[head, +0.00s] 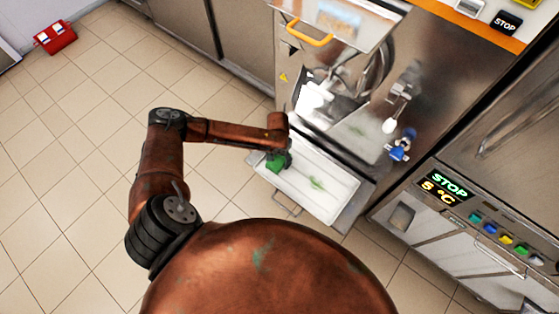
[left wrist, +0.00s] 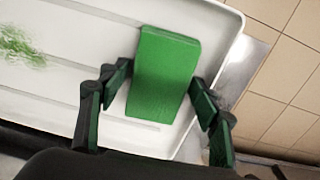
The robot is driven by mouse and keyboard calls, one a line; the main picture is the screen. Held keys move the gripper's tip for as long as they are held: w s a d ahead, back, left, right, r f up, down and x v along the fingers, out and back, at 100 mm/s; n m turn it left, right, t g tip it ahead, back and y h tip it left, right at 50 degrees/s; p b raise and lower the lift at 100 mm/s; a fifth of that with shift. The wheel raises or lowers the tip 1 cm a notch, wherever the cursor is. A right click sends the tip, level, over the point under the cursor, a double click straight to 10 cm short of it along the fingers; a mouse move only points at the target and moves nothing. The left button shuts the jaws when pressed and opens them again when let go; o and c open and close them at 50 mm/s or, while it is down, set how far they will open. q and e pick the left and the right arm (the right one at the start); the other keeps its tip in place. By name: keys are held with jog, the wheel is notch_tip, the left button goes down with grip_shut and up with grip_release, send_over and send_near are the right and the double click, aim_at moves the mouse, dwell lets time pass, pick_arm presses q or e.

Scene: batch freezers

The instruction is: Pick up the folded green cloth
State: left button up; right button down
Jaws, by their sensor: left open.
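The folded green cloth (left wrist: 162,70) lies on the left end of a white tray (head: 333,190), looking like a flat green block. In the head view the cloth (head: 274,164) is partly hidden by my left gripper (head: 280,160), which is right above it. In the left wrist view my left gripper (left wrist: 157,108) is open, with one finger on each side of the cloth's near part. I cannot tell whether the fingers touch it. My right gripper does not show.
The tray sits in front of a steel batch freezer (head: 440,75). A green smear (left wrist: 20,47) marks the tray. A blue-handled part (head: 401,146) sticks out at the freezer's front. A second machine (head: 430,230) stands to the right.

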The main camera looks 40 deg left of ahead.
aim_at(279, 159)
pick_arm(q)
jog(key=shift+r, duration=0.15)
jog(key=shift+c, duration=0.5)
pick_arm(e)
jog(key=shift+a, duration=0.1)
pick_arm(q)
jog(key=c, duration=0.8)
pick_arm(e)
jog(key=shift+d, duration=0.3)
